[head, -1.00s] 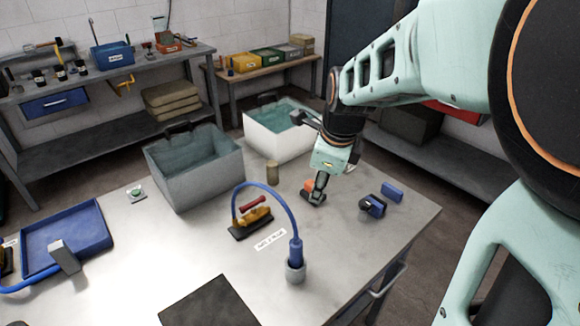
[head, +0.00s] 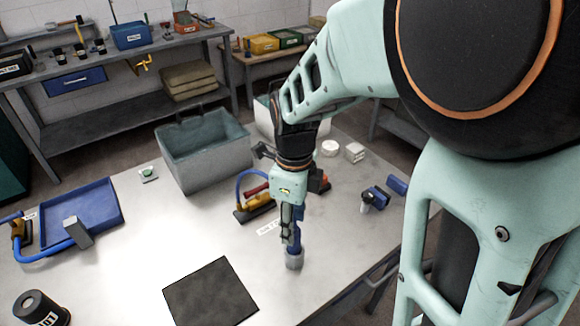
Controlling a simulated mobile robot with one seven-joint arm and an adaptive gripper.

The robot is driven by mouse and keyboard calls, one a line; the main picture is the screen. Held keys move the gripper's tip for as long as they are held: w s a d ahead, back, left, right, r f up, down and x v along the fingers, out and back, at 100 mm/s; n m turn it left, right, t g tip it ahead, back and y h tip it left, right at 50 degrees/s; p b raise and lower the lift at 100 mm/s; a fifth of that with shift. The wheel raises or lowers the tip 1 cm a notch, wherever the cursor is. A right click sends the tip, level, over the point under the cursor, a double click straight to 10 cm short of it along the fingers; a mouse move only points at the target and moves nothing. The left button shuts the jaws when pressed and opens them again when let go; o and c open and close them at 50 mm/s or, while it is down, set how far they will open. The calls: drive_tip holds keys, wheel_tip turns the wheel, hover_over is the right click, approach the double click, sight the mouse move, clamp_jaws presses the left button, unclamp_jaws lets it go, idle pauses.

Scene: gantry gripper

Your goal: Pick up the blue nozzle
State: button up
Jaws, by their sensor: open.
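The blue nozzle (head: 294,249) stands upright in a small grey holder (head: 294,262) on the metal table. A blue hose (head: 240,182) arches from the brown and black fitting area towards it, and my arm hides part of the hose. My gripper (head: 290,234) points down over the nozzle, with its fingers at the nozzle's upper part. It is open. The fingers overlap the nozzle in the head view, so I cannot tell whether they touch it or straddle it.
A black mat (head: 210,292) lies in front and left. A grey bin (head: 205,155) stands behind. A blue tray (head: 85,210) is at the left. A blue and black tool (head: 374,197) and a blue block (head: 397,185) lie to the right. The table's right edge is close.

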wheel_tip(320, 180, down, 4)
drive_tip(key=shift+f, duration=0.1)
drive_tip(key=shift+c, duration=0.7)
clamp_jaws()
